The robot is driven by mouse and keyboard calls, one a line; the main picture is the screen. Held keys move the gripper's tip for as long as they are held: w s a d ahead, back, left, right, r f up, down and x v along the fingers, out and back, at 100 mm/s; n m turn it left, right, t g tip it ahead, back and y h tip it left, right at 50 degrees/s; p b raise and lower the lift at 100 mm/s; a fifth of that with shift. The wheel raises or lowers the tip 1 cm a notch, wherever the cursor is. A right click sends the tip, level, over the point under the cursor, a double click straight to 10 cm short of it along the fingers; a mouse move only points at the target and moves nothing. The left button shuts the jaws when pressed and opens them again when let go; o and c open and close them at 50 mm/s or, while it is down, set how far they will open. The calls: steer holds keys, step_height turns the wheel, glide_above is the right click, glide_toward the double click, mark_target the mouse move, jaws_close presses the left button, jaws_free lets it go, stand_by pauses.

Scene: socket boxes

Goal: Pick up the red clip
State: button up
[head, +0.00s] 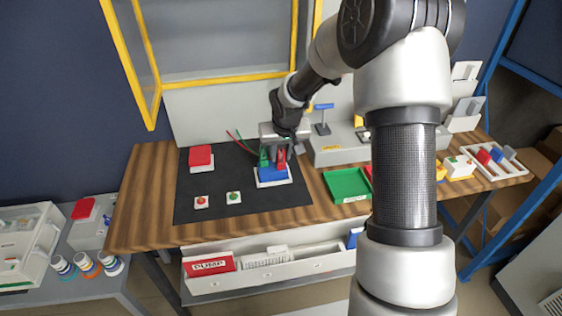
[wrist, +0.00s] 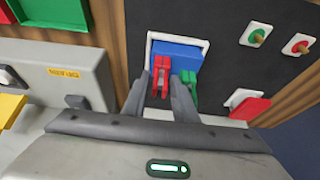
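The red clip (wrist: 162,77) stands on a blue block in a white-rimmed base (wrist: 205,42), with a green clip (wrist: 190,88) beside it on the right. In the head view the red clip (head: 282,160) is at the right of the blue block (head: 272,174) and the green clip (head: 264,157) at the left. My gripper (wrist: 165,88) is down at the block, its two dark fingers on either side of the red clip. The green clip is outside the right finger in the wrist view. I cannot tell whether the fingers press on the red clip.
A black mat (head: 240,206) carries a red box (head: 201,157) and two small button plates, red (head: 201,202) and green (head: 234,197). A grey fixture (head: 335,150) and a green tray (head: 347,184) stand to the right.

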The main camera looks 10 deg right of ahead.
mark_target(281, 149)
jaws_close()
step_height(281, 149, up, 10)
steer(key=shift+r+p, duration=0.1)
steer(key=shift+p, duration=0.55)
